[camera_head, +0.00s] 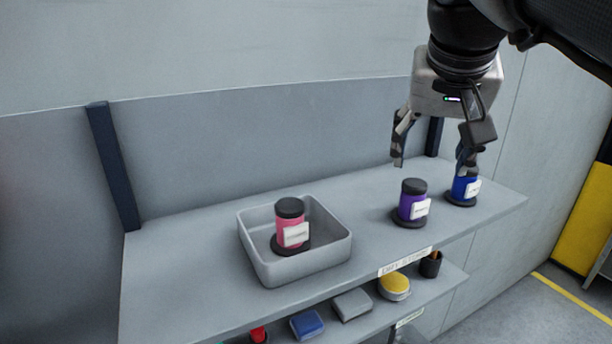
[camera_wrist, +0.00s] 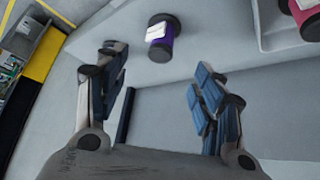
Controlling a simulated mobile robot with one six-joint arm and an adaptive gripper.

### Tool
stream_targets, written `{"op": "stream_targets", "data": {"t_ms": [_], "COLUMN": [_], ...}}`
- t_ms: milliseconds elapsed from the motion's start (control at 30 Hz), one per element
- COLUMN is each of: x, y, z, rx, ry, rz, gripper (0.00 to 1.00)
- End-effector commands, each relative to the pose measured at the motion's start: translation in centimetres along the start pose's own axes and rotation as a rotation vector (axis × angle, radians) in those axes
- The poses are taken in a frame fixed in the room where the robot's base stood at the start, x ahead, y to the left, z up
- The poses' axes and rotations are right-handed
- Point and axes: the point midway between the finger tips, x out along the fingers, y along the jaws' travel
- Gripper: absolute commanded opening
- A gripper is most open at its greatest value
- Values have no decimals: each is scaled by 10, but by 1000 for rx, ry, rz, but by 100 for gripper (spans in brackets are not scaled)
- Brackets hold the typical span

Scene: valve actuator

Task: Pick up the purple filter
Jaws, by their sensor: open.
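The purple filter (camera_head: 411,203) stands upright on the upper shelf, with a black cap, a black base and a white label. It also shows in the wrist view (camera_wrist: 163,43), at the top, beyond the fingertips. My gripper (camera_head: 430,160) is open and empty, above the shelf and higher than the purple filter, with its fingers spread. In the wrist view both fingers (camera_wrist: 158,85) show apart with nothing between them. One finger partly covers the blue filter (camera_head: 461,188) in the head view.
A grey tray (camera_head: 262,269) on the shelf's left holds a pink filter (camera_head: 289,228). The blue filter stands right of the purple one, near the shelf's right end. A wall is behind. The lower shelf holds a yellow round item (camera_head: 394,283) and other small things.

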Motion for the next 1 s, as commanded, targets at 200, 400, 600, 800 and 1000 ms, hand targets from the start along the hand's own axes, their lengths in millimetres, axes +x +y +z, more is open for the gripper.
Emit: {"op": "stream_targets", "data": {"t_ms": [200,400,600,800,1000], "x": [40,84,112,124,153], "y": [1,0,0,-1,-6], "z": [1,0,-1,-2,-10], "rx": [1,0,0,0,1], "ry": [-6,-4,-1,-2,-4], "rz": [3,2,1,1,1], "gripper": [62,62,62,62,62]}}
